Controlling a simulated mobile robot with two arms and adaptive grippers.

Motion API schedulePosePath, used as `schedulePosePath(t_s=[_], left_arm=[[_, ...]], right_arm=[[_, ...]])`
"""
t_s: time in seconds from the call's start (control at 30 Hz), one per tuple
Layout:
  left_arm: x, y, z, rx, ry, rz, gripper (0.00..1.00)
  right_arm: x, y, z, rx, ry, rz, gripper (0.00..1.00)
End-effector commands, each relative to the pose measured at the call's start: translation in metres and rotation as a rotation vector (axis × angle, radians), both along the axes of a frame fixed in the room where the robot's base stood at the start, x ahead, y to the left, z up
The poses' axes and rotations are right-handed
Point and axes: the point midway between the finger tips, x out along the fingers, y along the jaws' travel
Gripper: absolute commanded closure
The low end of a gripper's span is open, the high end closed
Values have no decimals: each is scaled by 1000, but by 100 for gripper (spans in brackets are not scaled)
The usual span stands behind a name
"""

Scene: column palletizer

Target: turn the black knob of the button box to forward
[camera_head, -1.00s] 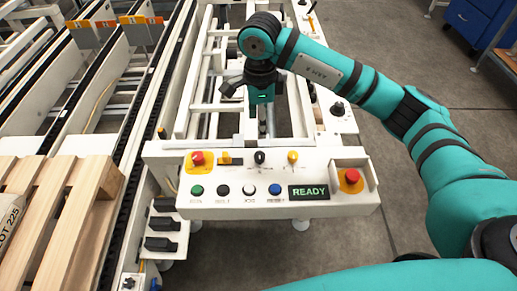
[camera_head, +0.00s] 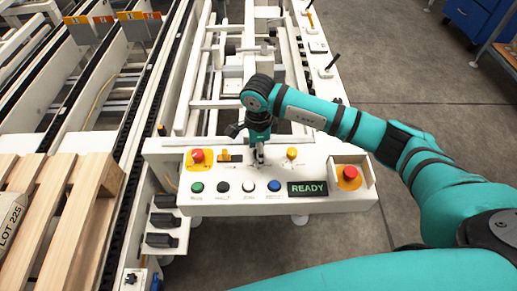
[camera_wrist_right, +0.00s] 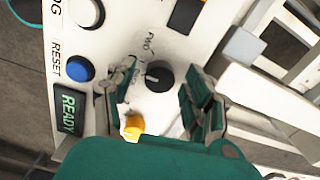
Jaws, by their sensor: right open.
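The white button box (camera_head: 230,206) stands in front of the conveyor frame. Its black knob (camera_wrist_right: 158,76) shows in the right wrist view between the two open fingers of my right gripper (camera_wrist_right: 160,98), with a gap on each side. The knob has a light pointer mark, and the printed labels beside it are only partly readable. In the head view my right gripper (camera_head: 259,158) is down over the knob's place and hides the knob. My left gripper is not in view.
Around the knob are a yellow knob (camera_head: 292,153), a red stop button (camera_head: 197,156), another red button (camera_head: 350,173) at the right, and a row with a green button (camera_head: 197,187) and a blue button (camera_head: 274,186). The display (camera_head: 308,189) reads READY. A wooden pallet (camera_head: 60,215) is at left.

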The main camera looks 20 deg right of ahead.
Motion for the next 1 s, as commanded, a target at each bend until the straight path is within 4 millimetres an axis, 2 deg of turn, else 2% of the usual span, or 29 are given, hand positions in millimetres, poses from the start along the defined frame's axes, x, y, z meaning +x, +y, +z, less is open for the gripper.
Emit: schedulePosePath(t_s=[0.07, 0.47, 0.77, 1.0], left_arm=[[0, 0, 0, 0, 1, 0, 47], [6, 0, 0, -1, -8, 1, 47], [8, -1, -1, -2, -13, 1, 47], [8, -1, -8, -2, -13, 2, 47]], right_arm=[[0, 0, 0, 0, 0, 0, 47], [0, 0, 0, 0, 0, -1, 99], [0, 0, 0, 0, -1, -35, 100], [1, -1, 0, 0, -2, -169, 100]])
